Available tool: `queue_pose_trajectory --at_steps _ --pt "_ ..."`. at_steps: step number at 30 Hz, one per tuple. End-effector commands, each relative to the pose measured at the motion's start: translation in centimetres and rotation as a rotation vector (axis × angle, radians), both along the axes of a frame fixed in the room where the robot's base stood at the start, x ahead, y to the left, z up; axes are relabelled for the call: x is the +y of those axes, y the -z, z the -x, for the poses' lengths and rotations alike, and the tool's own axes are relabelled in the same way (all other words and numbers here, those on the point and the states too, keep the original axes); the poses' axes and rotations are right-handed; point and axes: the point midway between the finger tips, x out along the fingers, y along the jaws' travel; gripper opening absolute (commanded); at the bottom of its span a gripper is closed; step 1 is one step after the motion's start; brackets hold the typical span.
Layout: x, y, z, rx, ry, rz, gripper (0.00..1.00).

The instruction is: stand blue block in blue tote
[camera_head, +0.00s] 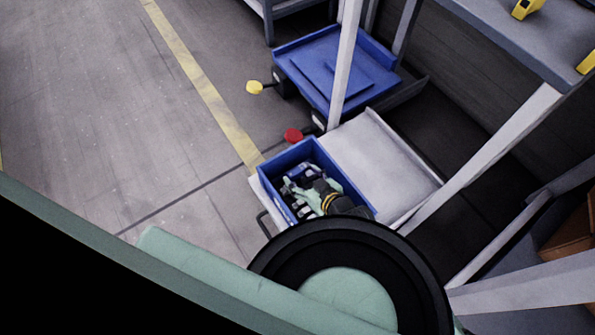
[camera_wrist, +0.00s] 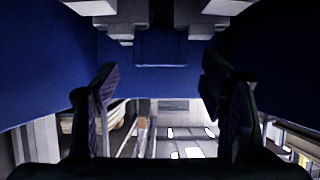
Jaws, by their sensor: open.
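The blue tote (camera_head: 265,178) stands on a pale cart shelf in the head view; its blue inner walls (camera_wrist: 45,65) surround my gripper in the wrist view. My gripper (camera_wrist: 160,80) is open, fingers apart, with nothing between them. In the head view my gripper (camera_head: 301,190) is down inside the tote, hiding part of its contents. A blue rectangular shape (camera_wrist: 160,47), likely the blue block, shows ahead of the fingers against the blue wall. It looks apart from both fingers. Blue on blue and dim light leave its exact pose unclear.
Grey stepped pieces (camera_wrist: 95,8) flank the blue shape in the wrist view. The pale shelf (camera_head: 375,155) beside the tote is bare. A larger blue platform (camera_head: 320,55) stands beyond, near a pale post (camera_head: 345,65). Open floor (camera_head: 90,100) lies to the left.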

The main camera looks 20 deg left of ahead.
Motion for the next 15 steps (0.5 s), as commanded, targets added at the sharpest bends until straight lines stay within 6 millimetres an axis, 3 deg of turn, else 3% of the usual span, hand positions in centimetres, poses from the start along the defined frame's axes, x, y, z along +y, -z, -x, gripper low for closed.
queue_pose_trajectory --at_steps 6,15 --pt "-2.1 -1.3 1.4 0.001 0.0 0.001 0.65" --pt "-2.5 -1.6 1.7 0.002 0.0 -0.001 0.65"
